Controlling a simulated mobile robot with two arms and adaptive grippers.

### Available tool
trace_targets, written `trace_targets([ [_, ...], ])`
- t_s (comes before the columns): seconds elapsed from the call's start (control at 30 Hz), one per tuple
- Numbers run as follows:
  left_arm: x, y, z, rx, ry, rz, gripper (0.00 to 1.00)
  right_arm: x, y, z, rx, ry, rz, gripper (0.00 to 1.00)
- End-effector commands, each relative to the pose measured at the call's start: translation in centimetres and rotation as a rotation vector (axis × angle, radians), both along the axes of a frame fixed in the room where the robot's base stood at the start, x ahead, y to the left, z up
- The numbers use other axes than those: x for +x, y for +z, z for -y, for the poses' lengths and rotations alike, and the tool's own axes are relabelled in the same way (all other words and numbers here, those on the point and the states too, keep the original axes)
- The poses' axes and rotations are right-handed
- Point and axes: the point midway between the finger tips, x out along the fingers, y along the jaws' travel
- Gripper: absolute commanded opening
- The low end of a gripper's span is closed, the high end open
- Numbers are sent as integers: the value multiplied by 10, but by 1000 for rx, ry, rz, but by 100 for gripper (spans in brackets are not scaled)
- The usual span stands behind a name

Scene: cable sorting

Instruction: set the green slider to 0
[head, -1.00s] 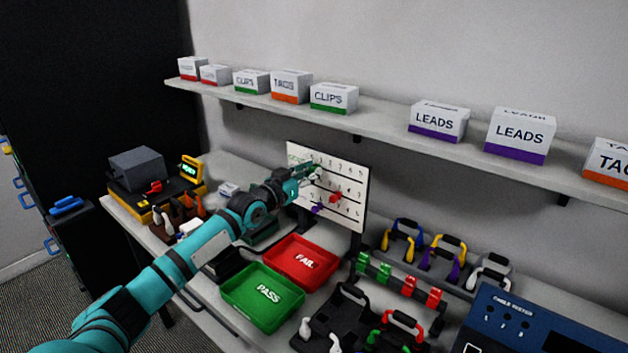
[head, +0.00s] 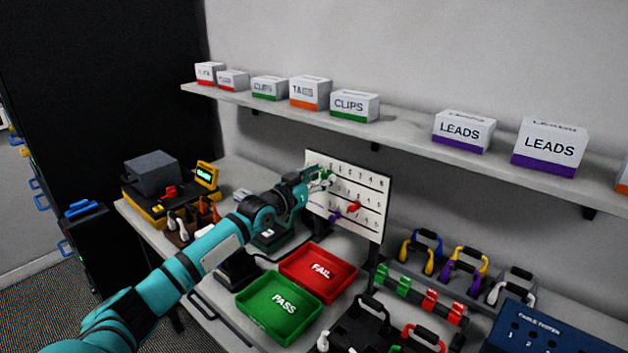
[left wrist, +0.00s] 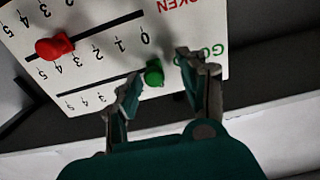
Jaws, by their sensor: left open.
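The white slider board (head: 372,228) stands at the back of the bench. Its green slider (head: 326,175) is on the top row, close to the left gripper. In the left wrist view the board appears upside down, and the green slider (left wrist: 154,74) is near the GOOD label end of its slot. My left gripper (left wrist: 160,68) is open, with one finger on each side of the green slider; the slider looks closer to the picture-left finger. That finger hides some row numbers, so I cannot read the exact setting. My right gripper is not in view.
A red slider (head: 353,207) and a purple slider (head: 334,217) sit on lower rows. A red FAIL tray (head: 345,286) and a green PASS tray (head: 246,306) lie before the board. A shelf (head: 400,129) with boxes runs above.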

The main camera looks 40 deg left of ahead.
Motion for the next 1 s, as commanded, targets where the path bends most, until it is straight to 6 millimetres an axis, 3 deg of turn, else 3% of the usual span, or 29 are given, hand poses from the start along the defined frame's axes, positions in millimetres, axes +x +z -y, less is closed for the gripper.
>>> trace_targets([
  [0.17,-15,-3,-1,0,-1,-4,43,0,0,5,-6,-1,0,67],
  [0.7,-104,-2,-10,1,2,-4,43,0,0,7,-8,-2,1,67],
  [1.0,-120,0,-12,0,3,1,43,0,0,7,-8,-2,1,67],
])
